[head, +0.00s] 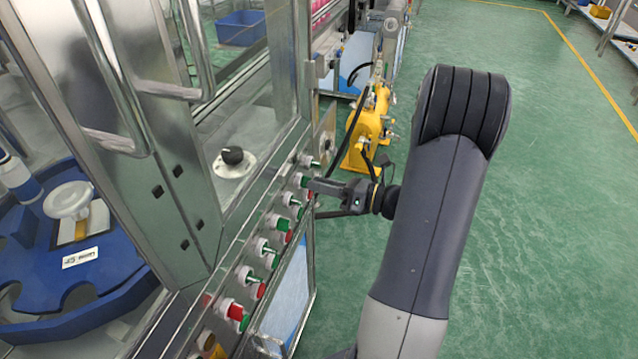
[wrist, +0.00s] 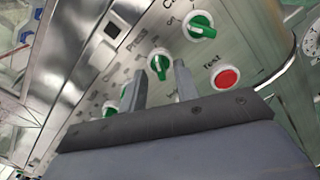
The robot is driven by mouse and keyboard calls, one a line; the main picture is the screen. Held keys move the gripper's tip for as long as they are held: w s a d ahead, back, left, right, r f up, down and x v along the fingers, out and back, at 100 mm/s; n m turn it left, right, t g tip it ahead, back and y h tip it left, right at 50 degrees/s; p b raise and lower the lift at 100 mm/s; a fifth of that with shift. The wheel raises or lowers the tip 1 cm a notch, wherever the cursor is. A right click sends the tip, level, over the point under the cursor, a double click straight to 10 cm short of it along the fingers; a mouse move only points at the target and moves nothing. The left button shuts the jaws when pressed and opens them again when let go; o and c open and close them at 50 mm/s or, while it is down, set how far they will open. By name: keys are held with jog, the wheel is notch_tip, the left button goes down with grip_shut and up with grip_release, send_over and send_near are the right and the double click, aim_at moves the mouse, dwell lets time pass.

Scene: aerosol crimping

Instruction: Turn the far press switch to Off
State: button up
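The switches are green knobs on white round bases along the metal panel. In the wrist view, a green switch (wrist: 159,64) stands just beyond my fingertips, near lettering that seems to read "Press". In the head view, it seems to be the green switch (head: 303,180) at my fingertips, second from the far end. I cannot read its set position. My gripper (head: 313,186) reaches the panel from the right. In the wrist view, its two fingers (wrist: 162,74) are apart, with the switch in line with the gap. Contact cannot be told.
Another green switch (wrist: 201,27) and a red button (wrist: 227,77) are close by in the wrist view. More switches and red buttons (head: 236,312) run toward the near end. A black knob (head: 232,156) sits behind the panel. Yellow equipment (head: 366,130) stands beyond; green floor right is clear.

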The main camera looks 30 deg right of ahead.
jog(key=shift+w+a, duration=0.3)
jog(key=shift+a, duration=0.05)
grip_shut()
